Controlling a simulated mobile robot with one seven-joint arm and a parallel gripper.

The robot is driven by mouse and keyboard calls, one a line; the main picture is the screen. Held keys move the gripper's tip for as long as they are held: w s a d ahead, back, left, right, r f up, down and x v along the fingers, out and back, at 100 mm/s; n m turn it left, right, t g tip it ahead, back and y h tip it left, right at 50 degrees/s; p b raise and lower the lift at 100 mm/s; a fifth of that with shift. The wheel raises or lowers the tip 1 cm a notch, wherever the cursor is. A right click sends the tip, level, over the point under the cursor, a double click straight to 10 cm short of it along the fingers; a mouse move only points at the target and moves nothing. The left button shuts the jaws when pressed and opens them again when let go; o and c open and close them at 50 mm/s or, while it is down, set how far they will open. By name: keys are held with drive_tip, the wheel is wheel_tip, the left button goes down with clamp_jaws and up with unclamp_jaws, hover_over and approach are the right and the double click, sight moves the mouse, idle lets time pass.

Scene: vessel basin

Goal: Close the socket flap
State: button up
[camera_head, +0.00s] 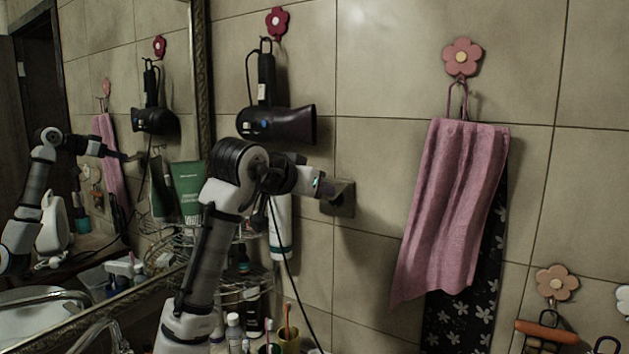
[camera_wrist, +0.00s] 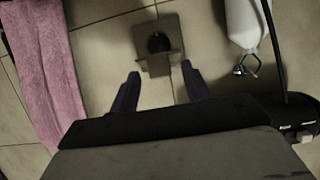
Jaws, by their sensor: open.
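The socket (camera_head: 341,207) is a dark square plate on the tiled wall, right of my gripper in the head view. In the wrist view the socket plate (camera_wrist: 171,30) is at the top middle with a round dark opening. Its flap (camera_wrist: 157,66) stands open, projecting from the plate's lower edge in that view. My gripper (camera_head: 317,185) is open in front of the socket. In the wrist view its two fingers (camera_wrist: 160,70) lie on either side of the flap, with nothing held. I cannot tell whether a finger touches the flap.
A pink towel (camera_head: 455,210) hangs on the right. A hair dryer (camera_head: 277,124) hangs above my arm, its cord running down. A white bottle (camera_head: 280,228) and wire rack (camera_head: 240,290) stand close behind my arm. A mirror (camera_head: 100,200) is on the left. Wall between socket and towel is clear.

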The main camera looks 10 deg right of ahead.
drive_tip(key=shift+w+d+f, duration=0.25)
drive_tip(key=shift+w+d, duration=0.05)
clamp_jaws()
